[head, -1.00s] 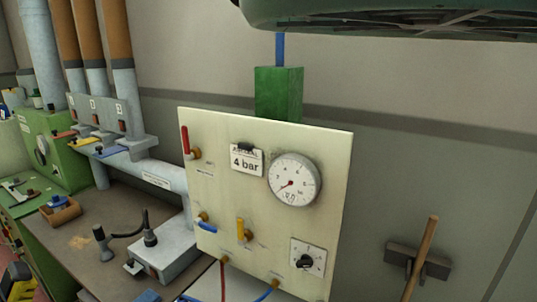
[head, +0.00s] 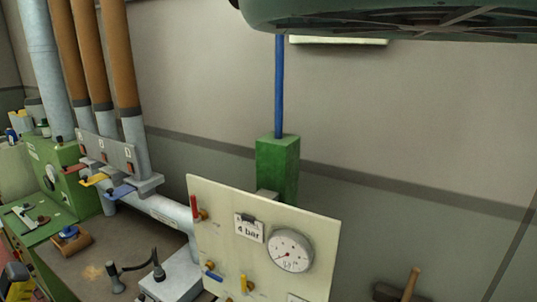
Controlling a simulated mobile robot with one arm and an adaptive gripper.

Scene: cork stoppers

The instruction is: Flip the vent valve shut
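A cream valve panel (head: 326,240) stands at the lower middle in the head view, its bottom cut off by the picture edge. It carries a red lever (head: 195,206) standing upright, a blue lever (head: 213,277) lying sideways with a slight tilt, and a yellow lever (head: 244,283) that is upright. A round white gauge (head: 289,250) and a "4 bar" card (head: 249,229) are also on it. The small labels are too small to read, so I cannot tell which lever is the vent valve. My gripper is not in view.
A green block (head: 278,165) with a blue pipe (head: 280,85) stands behind the panel. A grey pipe (head: 165,208) runs to the panel's left side. A bench (head: 125,235) with green equipment (head: 60,170) is at left. A wooden handle (head: 411,284) shows at lower right.

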